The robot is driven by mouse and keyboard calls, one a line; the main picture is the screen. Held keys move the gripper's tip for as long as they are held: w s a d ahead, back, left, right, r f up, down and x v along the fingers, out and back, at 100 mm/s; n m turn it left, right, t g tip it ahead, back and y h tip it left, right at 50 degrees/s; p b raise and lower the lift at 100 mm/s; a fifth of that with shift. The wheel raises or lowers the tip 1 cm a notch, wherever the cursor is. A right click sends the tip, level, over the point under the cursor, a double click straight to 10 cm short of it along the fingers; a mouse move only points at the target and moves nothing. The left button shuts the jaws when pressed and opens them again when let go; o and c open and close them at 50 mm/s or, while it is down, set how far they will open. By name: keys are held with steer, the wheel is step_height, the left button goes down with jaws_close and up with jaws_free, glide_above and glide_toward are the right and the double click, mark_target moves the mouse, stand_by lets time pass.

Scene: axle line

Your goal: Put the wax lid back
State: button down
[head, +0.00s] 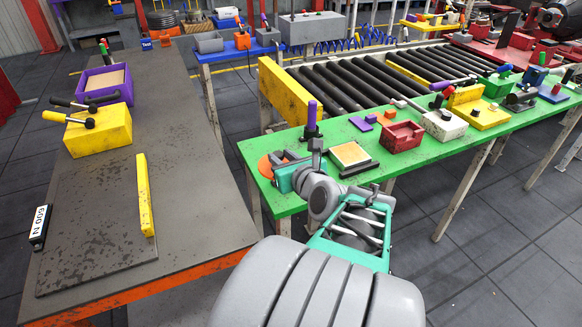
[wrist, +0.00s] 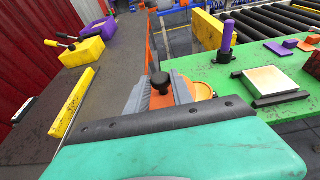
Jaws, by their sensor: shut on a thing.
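My gripper (wrist: 161,92) is shut on a black knob (wrist: 159,81), which shows between its grey fingers in the wrist view. An orange round piece (wrist: 204,91) shows beside and below the fingers, partly hidden by them; it looks like the lid that carries the knob, but the join is hidden. In the head view the orange piece (head: 265,168) is at the near left corner of the green table (head: 334,131), under my gripper (head: 281,163). I cannot tell whether it rests on the table or is just above it.
A purple upright handle (head: 311,118) and a cream square block (head: 350,155) with dark bars stand close by. A red tray (head: 402,137) is further right. The dark bench (head: 192,178) at left holds a yellow block (head: 98,131), a purple box (head: 105,83) and a yellow bar (head: 145,195).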

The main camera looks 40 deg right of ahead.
steer(key=w+d+f, duration=0.2)
steer(key=d+f, duration=0.1)
steer(key=w+d+f, duration=0.3)
steer(key=d+f, duration=0.1)
steer(key=w+d+f+b, duration=0.1)
steer(key=w+d+f, duration=0.2)
steer(key=d, duration=0.1)
steer(key=shift+w+d+f, duration=0.1)
steer(key=shift+d+f, duration=0.05)
steer(key=shift+d, duration=0.05)
step_height(320, 180, down, 3)
steer(key=shift+r, duration=0.15)
steer(key=c, duration=1.1)
jaws_free()
